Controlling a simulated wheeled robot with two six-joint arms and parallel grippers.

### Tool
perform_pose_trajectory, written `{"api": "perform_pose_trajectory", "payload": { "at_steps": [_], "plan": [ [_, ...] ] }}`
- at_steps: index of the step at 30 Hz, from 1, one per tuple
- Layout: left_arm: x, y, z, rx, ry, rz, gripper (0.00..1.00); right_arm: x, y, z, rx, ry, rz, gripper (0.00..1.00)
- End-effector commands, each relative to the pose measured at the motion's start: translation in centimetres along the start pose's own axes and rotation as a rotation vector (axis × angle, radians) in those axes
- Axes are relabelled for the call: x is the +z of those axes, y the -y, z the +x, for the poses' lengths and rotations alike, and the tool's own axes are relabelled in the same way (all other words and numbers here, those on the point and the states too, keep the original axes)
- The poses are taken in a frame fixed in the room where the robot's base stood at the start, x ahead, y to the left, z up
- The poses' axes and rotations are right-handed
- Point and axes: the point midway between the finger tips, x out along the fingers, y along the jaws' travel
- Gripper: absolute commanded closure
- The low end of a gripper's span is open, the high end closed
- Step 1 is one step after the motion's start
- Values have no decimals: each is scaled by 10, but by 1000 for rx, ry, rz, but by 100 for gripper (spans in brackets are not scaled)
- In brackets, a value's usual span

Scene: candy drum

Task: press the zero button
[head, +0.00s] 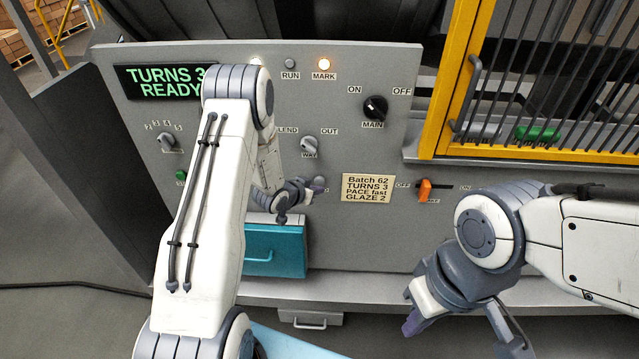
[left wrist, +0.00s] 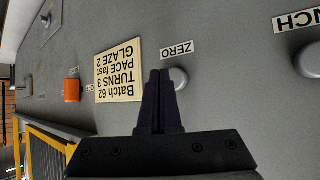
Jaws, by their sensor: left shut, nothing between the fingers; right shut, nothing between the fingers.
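The zero button (left wrist: 179,78) is a round pale button on the grey panel, beside its ZERO label (left wrist: 177,48) in the left wrist view. My left gripper (left wrist: 160,76) is shut and empty, its fingertips right beside the button in that view. I cannot tell whether they touch it. In the head view my left gripper (head: 300,194) is at the panel, left of the batch card, and its arm covers part of the panel. My right gripper (head: 412,324) is shut and empty, low at the right, away from the panel controls.
The grey panel (head: 380,145) carries a display (head: 160,82) reading TURNS 3 READY, a lit MARK lamp (head: 324,64), a MAIN knob (head: 375,108), a batch card (head: 368,188) and an orange switch (head: 425,190). A teal drawer (head: 275,250) is below; a yellow-framed cage (head: 450,75) stands right.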

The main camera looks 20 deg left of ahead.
Motion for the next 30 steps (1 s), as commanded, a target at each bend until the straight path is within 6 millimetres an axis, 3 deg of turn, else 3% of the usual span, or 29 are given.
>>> {"api": "perform_pose_trajectory", "payload": {
  "at_steps": [30],
  "plan": [
    [-4,4,6,0,0,0,100,0,0,2,0,0,0,100]
  ]
}}
